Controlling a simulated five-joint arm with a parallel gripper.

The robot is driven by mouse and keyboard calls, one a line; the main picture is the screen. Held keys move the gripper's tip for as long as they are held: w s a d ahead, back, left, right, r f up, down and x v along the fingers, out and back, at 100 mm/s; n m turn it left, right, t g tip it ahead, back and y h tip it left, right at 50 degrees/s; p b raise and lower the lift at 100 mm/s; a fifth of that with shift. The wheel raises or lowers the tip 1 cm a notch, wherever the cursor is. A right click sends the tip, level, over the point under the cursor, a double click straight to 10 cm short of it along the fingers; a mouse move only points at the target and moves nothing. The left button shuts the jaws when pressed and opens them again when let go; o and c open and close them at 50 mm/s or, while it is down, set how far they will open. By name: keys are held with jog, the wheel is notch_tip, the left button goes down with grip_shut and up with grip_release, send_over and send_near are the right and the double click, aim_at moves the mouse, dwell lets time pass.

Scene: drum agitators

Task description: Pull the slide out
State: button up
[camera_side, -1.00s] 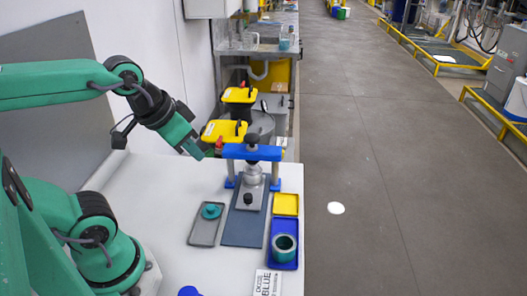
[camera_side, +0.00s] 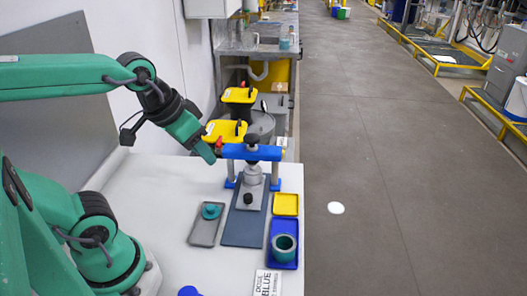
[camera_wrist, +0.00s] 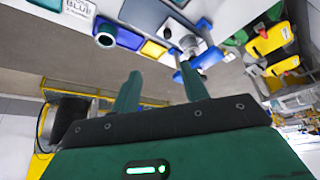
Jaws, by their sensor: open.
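The slide (camera_side: 255,187) is a light grey plate with a small black knob (camera_side: 248,199) at its near end. It lies on a dark blue-grey base plate (camera_side: 243,228), with its far part under a blue press bridge (camera_side: 252,153). A silver cylinder (camera_side: 253,174) stands on it below the bridge's black top knob. My gripper (camera_side: 209,156) is in the air left of the bridge, apart from the slide. In the wrist view my gripper (camera_wrist: 158,85) shows two green fingers spread and empty; the press is beyond the right finger.
A grey tray (camera_side: 203,234) with a teal knobbed piece is left of the base plate. A yellow tray (camera_side: 286,204) and a blue tray (camera_side: 285,264) with a teal ring are right. A label card (camera_side: 267,283) lies in front. Yellow-lidded bins (camera_side: 225,131) stand behind the table.

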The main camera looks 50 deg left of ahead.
jog(key=w+f+n+g, duration=0.3)
jog(key=w+f, duration=0.1)
jog(key=w, duration=0.3)
jog(key=n+g, duration=0.2)
send_over(248, 196)
jog(key=shift+f, duration=4.6)
jog(key=shift+f, duration=0.15)
jog(key=shift+f, duration=3.75)
jog(key=shift+c, duration=0.3)
grip_shut()
